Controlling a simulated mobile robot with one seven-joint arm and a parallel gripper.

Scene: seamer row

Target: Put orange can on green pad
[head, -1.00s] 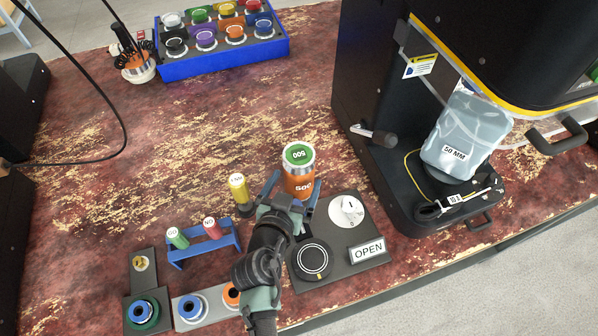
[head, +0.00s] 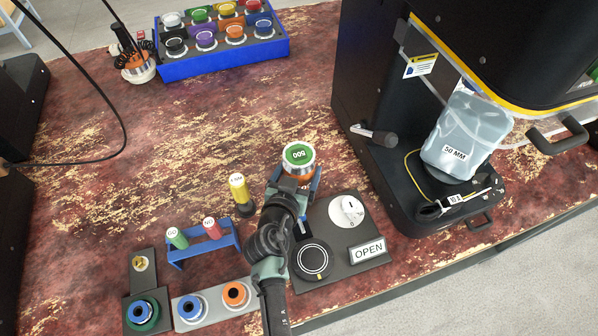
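The orange can (head: 299,159) stands upright on the table in the head view, with a silver rim and a green lid marked 500. My gripper (head: 297,174) is at its near side, with one blue finger to its left and one to its right. The fingers stand about as wide apart as before; whether they touch the can is not clear. My gripper hides most of the can's orange body. A green round base (head: 143,318) at the lower left lies under a blue ring; I cannot tell if it is the green pad.
A yellow cylinder (head: 239,187) stands close left of my gripper. A dark plate with a dial and an OPEN sign (head: 367,250) lies right of my arm. The black machine (head: 365,80) stands to the right. The table's middle left is clear.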

